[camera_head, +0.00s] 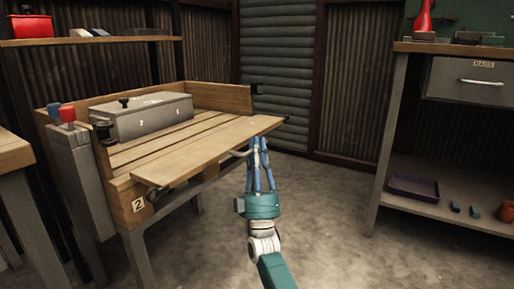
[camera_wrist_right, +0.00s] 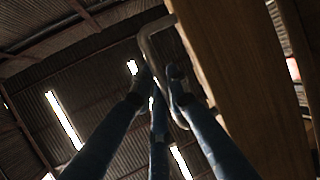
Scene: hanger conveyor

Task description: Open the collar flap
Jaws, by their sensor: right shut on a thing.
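The collar flap (camera_head: 215,148) is a long wooden board along the front edge of the slatted wooden bench. It lies nearly level in the head view. In the right wrist view its wood (camera_wrist_right: 245,80) fills the right side, seen from below. A bent grey metal handle (camera_wrist_right: 149,42) is fixed to this wood. My right gripper (camera_head: 258,143), with blue fingers, is at the flap's right front edge. In the right wrist view the gripper (camera_wrist_right: 160,80) is shut on the handle; the exact contact is dark. My left gripper is not in view.
A grey metal box (camera_head: 145,115) with a black knob sits on the bench. A grey post with red and blue knobs (camera_head: 68,114) stands at its left end. A workbench with a drawer (camera_head: 468,82) and low shelf stands at right. The floor between is clear.

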